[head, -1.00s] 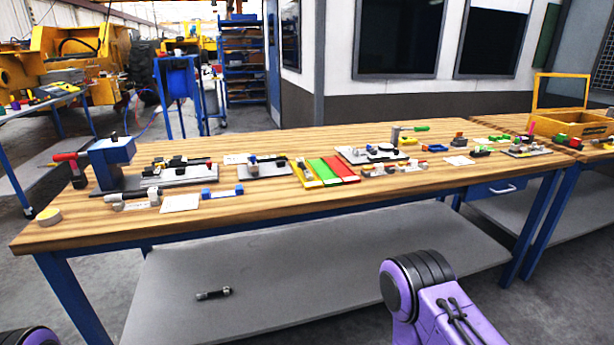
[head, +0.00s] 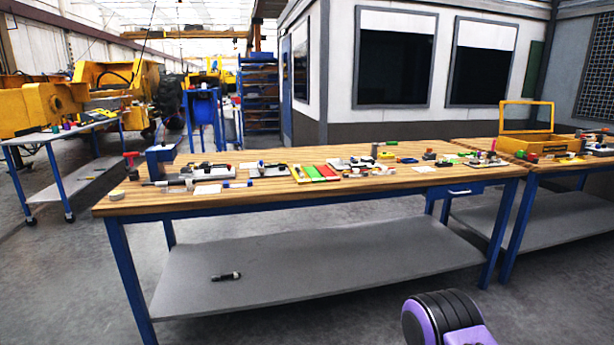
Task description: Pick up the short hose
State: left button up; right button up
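A short dark cylindrical piece with a lighter band (head: 226,277) lies on the grey lower shelf (head: 330,262) of the workbench, left of the shelf's middle. It may be the short hose, but it is too small to be sure. No other hose can be made out clearly among the small parts on the bench top. Part of one of my arms, purple and black, shows at the bottom right. Neither gripper is in view.
The wooden workbench top (head: 240,200) holds several small parts, a blue vise-like block (head: 160,160) and red and green strips (head: 318,172). A yellow open box (head: 527,143) stands on the right bench. A blue cart (head: 75,180) stands left. Most of the lower shelf is clear.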

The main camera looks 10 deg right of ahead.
aim_at(297, 167)
jog(key=z, duration=0.65)
jog(key=i, duration=1.55)
jog(key=u, duration=0.45)
